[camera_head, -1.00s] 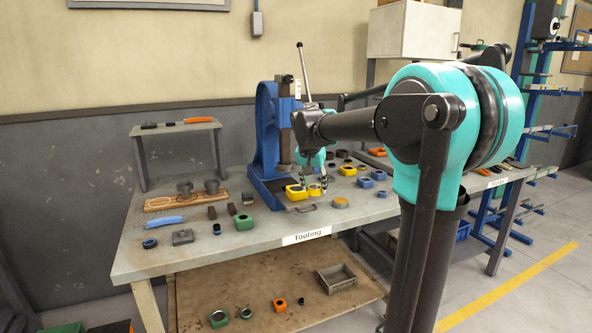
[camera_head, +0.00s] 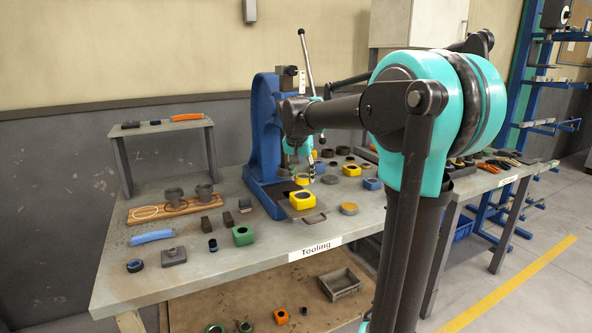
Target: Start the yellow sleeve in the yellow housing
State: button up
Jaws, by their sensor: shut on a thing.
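The yellow housing (camera_head: 302,200), a block with a dark round bore on top, sits on a grey plate with a handle (camera_head: 315,218) at the front of the blue arbor press (camera_head: 262,145). My gripper (camera_head: 303,175) points down just behind the housing in the picture. It is shut on the yellow sleeve (camera_head: 302,181), a small ring that shows above and behind the housing's top. The sleeve appears apart from the bore. Its exact height and the finger contact are too small to tell.
A grey and yellow round part (camera_head: 348,208) lies right of the plate. Blue housings (camera_head: 372,184) and other rings lie farther right. A green housing (camera_head: 243,235) and dark parts are at left. The press lever (camera_head: 306,60) rises behind my arm.

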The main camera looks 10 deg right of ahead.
jog(key=shift+w+f, duration=0.15)
jog(key=shift+f, duration=2.05)
jog(key=shift+a+f, duration=0.1)
jog(key=shift+f, duration=0.2)
jog(key=o, duration=1.4)
jog(key=v, duration=1.2)
jog(key=s+d+f+n+y, duration=0.1)
jog(key=s+d+f+n, duration=0.1)
jog(key=s+f, duration=1.1)
jog(key=s+d+f+n+y, duration=0.1)
jog(key=s+d+f+n, duration=0.2)
jog(key=s+f, duration=0.9)
notch_tip(320, 180, down, 5)
jog(key=shift+s+d+f, duration=0.2)
jog(key=shift+s+d, duration=0.2)
jog(key=shift+d, duration=0.3)
